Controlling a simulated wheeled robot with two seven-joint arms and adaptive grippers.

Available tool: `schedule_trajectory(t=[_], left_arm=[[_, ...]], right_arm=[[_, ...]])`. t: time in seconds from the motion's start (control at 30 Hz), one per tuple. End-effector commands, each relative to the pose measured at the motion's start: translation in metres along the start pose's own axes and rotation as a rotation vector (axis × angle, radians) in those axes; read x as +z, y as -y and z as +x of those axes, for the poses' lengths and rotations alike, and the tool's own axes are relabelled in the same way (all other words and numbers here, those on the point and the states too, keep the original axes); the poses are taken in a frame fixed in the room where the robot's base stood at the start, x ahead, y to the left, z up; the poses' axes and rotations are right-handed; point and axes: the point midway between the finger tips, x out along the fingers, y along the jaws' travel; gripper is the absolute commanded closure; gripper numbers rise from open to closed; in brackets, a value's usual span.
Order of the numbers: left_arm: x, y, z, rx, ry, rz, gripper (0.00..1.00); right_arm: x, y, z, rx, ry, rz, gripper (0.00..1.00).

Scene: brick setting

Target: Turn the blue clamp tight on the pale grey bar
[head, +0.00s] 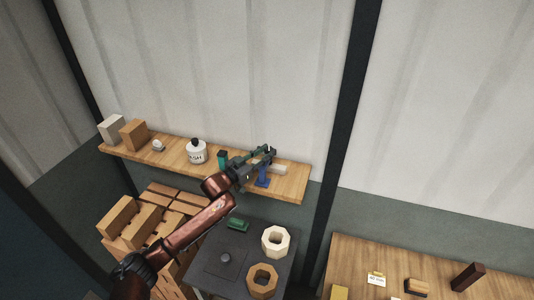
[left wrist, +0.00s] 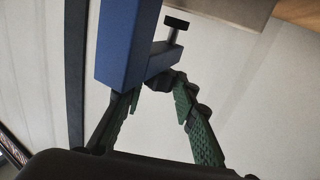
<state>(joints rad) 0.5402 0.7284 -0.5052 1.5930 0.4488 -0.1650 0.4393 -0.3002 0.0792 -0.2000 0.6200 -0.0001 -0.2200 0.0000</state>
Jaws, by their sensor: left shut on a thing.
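The blue clamp (head: 262,182) stands on the wooden wall shelf, near its right end. The pale grey bar (head: 279,169) sticks out to the right beside it at the shelf. My left gripper (head: 262,160) is at the clamp's upper part and covers some of the clamp and bar. In the left wrist view the blue clamp body (left wrist: 124,45) is large and close, with a black-ended screw at its right. My green fingers (left wrist: 160,88) are shut on a dark part at the clamp's lower end. How the clamp sits around the bar is hidden. My right gripper is not in view.
On the shelf (head: 297,188) stand a white jar (head: 197,151), a green block (head: 222,156) and brown and pale blocks at left. Below are stacked bricks (head: 117,214), a dark table (head: 212,240) with two ring-shaped pieces, and a wooden table (head: 345,260) at right.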

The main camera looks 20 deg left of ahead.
Motion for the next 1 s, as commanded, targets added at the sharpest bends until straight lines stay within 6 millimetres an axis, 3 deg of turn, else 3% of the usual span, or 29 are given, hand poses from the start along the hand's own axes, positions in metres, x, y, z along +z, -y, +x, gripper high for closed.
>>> schedule_trajectory(t=[0.5,1.0], left_arm=[[-0.002,0.008,0.002,0.253,-0.002,0.008,0.98],[-0.002,0.007,0.003,0.379,-0.003,0.001,0.98]], right_arm=[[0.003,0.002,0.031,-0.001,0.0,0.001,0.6],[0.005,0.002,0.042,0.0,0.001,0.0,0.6]])
